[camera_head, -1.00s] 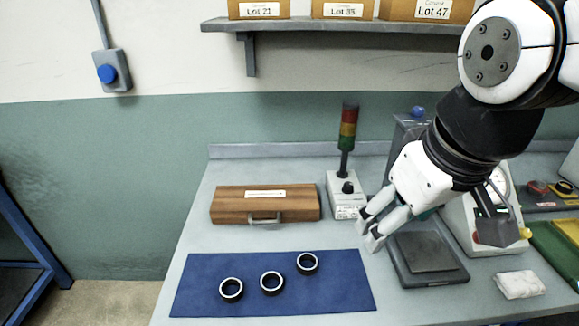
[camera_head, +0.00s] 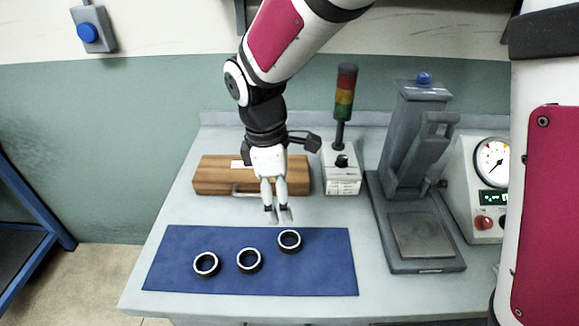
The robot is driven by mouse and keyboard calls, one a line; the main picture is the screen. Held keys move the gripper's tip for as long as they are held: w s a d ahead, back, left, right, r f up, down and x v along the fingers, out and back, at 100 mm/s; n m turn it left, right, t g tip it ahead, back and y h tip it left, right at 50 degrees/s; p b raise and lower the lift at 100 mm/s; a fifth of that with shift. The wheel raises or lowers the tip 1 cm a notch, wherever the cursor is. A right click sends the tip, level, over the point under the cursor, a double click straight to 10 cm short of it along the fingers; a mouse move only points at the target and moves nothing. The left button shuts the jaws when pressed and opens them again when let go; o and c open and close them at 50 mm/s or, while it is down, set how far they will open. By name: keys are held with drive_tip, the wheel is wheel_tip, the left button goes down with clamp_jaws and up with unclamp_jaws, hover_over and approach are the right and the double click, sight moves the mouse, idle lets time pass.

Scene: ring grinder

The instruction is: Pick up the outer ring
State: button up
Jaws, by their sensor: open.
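Three similar black rings with bright metal rims lie apart on a blue mat (camera_head: 325,270): a left ring (camera_head: 206,264), a middle ring (camera_head: 249,260) and a right ring (camera_head: 289,241), which lies a little farther back. I cannot tell from their looks which one is the outer ring. My gripper (camera_head: 279,218) points down, open and empty, above the back edge of the mat. It is a little behind and left of the right ring and touches none of the rings.
A wooden case (camera_head: 212,176) stands behind my gripper. A signal tower (camera_head: 342,165) stands to its right, then a grey press (camera_head: 408,180) and a gauge unit (camera_head: 478,190). The mat's right part is clear.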

hover_over(290, 245)
drive_tip(key=a, duration=0.1)
drive_tip(key=f, duration=0.7)
drive_tip(key=shift+w+f, duration=0.25)
drive_tip(key=shift+w, duration=0.05)
drive_tip(key=shift+s+d+f, duration=0.15)
drive_tip(key=shift+d+f, duration=0.05)
drive_tip(key=shift+f, duration=1.15)
drive_tip(key=shift+s+d+f, duration=0.1)
drive_tip(key=shift+d+f, duration=0.05)
drive_tip(key=shift+f, duration=1.15)
drive_tip(key=c, duration=1.3)
